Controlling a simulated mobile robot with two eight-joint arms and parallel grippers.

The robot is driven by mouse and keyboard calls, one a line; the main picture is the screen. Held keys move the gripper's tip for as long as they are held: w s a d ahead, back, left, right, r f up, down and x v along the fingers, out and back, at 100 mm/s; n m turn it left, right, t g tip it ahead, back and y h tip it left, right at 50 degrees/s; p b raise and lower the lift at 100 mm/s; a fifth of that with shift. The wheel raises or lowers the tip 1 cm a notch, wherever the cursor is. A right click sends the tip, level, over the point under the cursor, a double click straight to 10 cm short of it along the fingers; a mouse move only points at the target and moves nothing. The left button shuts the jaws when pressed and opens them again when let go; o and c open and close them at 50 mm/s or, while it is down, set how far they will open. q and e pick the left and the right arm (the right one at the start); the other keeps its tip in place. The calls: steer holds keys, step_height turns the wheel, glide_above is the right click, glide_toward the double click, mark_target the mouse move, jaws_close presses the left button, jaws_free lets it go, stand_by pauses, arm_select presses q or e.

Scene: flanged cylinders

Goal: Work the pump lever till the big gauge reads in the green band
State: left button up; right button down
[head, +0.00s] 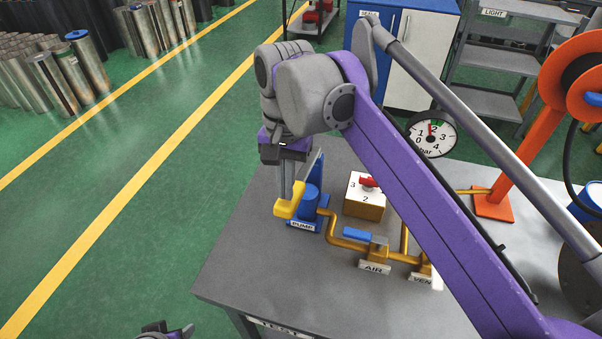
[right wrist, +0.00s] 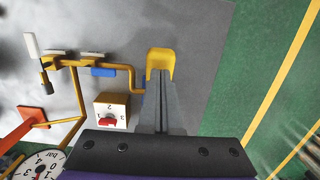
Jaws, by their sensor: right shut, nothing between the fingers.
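The blue pump (head: 310,199) stands on the grey bench, with its yellow lever end (head: 289,208) on the left side. My right gripper (head: 291,190) points down with shut fingers, its tips at the yellow end. In the right wrist view the yellow end (right wrist: 160,62) sits right at the fingertips (right wrist: 159,82); whether they touch it I cannot tell. The big gauge (head: 432,134) has a red needle near 2 bar, close to the green band's left side; it also shows in the right wrist view (right wrist: 42,166). My left gripper (head: 168,331) shows only partly at the bottom edge.
A selector box (head: 364,205) with a red knob stands right of the pump. Yellow pipes run to the AIR (head: 375,268) and vent (head: 424,280) valves. An orange reel stand (head: 493,205) is at the right. Green floor lies left of the bench.

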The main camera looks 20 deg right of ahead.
mark_target(285, 203)
arm_select(q)
steer(key=shift+s+f, duration=0.1)
steer(key=shift+f, duration=0.05)
arm_select(e)
steer(key=shift+s+f, duration=0.15)
steer(key=shift+f, duration=0.2)
stand_by(0.3)
steer(key=shift+s+a+f+b, duration=0.2)
steer(key=shift+f+b, duration=0.2)
steer(key=shift+f, duration=0.3)
steer(key=shift+s+a+f+b, duration=0.1)
steer(key=shift+s+f+b, duration=0.1)
steer(key=shift+f+b, duration=0.35)
arm_select(q)
steer(key=shift+s+f, duration=0.3)
steer(key=shift+f, duration=0.7)
arm_select(e)
steer(key=shift+f, duration=0.2)
arm_select(q)
steer(key=shift+s+f+b, duration=0.25)
steer(key=shift+f+b, duration=0.35)
steer(key=shift+f, duration=0.25)
arm_select(e)
steer(key=shift+s+a+f, duration=0.1)
steer(key=shift+s+f, duration=0.05)
steer(key=shift+f, duration=0.5)
steer(key=shift+s+a+f, duration=0.1)
steer(key=shift+f, duration=0.55)
